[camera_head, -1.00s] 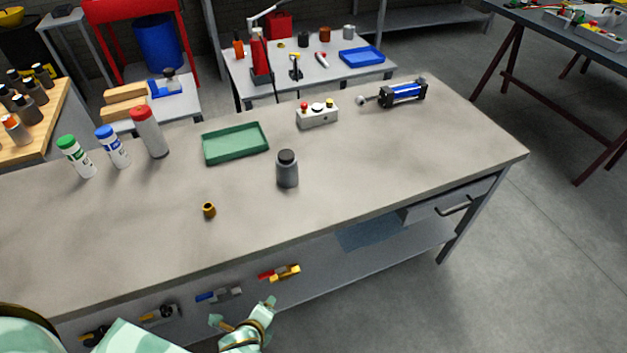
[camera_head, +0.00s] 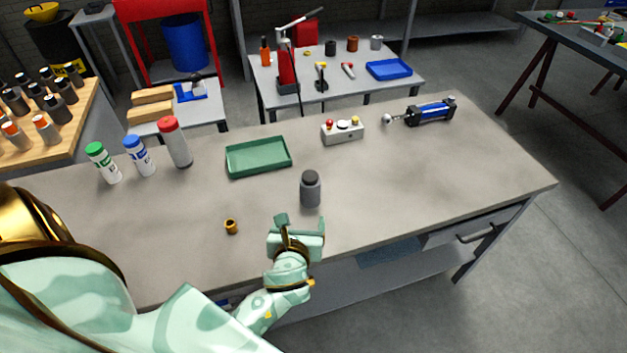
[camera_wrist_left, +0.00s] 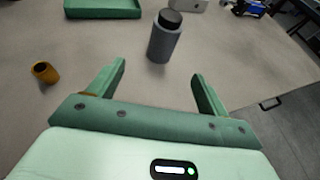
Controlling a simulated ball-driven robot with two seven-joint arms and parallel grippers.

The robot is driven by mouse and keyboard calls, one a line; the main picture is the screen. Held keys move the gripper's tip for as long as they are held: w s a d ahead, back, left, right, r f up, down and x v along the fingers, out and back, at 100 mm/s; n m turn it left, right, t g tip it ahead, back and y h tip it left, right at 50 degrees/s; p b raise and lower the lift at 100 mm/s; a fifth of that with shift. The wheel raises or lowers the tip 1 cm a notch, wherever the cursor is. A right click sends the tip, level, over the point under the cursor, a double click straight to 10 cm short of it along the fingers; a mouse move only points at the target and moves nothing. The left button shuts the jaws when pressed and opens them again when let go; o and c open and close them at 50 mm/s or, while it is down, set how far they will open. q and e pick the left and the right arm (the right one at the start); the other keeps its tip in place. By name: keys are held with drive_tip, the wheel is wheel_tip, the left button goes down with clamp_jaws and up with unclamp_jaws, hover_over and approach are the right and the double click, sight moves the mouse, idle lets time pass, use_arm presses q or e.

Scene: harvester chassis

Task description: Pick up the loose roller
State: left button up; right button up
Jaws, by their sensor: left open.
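The loose roller, a grey cylinder with a narrower black top (camera_head: 311,189), stands upright on the grey workbench (camera_head: 420,180). In the left wrist view the roller (camera_wrist_left: 164,38) stands beyond the fingertips, roughly in line with the gap between them. My left gripper (camera_head: 301,224) is over the bench's front edge, in front of the roller and apart from it. In the left wrist view its two green fingers (camera_wrist_left: 160,70) are spread with nothing between them. My right gripper is not in view.
A green tray (camera_head: 259,168), a button box (camera_head: 342,135) and a blue cylinder (camera_head: 431,112) sit farther back. Several capped bottles (camera_head: 176,145) stand at left.

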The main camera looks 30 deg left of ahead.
sight(307, 192)
use_arm(q)
drive_tip(key=x, duration=0.2)
drive_tip(key=b+x, duration=0.1)
drive_tip(key=x, duration=0.2)
drive_tip(key=b+x, duration=0.1)
drive_tip(key=x, duration=0.2)
drive_tip(key=shift+w+r, duration=0.15)
drive_tip(key=shift+r, duration=0.15)
drive_tip(key=x, duration=0.3)
drive_tip(key=shift+w+a+b, duration=0.2)
drive_tip(key=shift+w+b, duration=0.2)
drive_tip(key=shift+b, duration=0.05)
drive_tip(key=x, duration=0.1)
drive_tip(key=b+x, duration=0.1)
drive_tip(key=x, duration=0.2)
drive_tip(key=shift+w+d, duration=0.2)
drive_tip(key=shift+w, duration=0.25)
drive_tip(key=shift+r, duration=0.15)
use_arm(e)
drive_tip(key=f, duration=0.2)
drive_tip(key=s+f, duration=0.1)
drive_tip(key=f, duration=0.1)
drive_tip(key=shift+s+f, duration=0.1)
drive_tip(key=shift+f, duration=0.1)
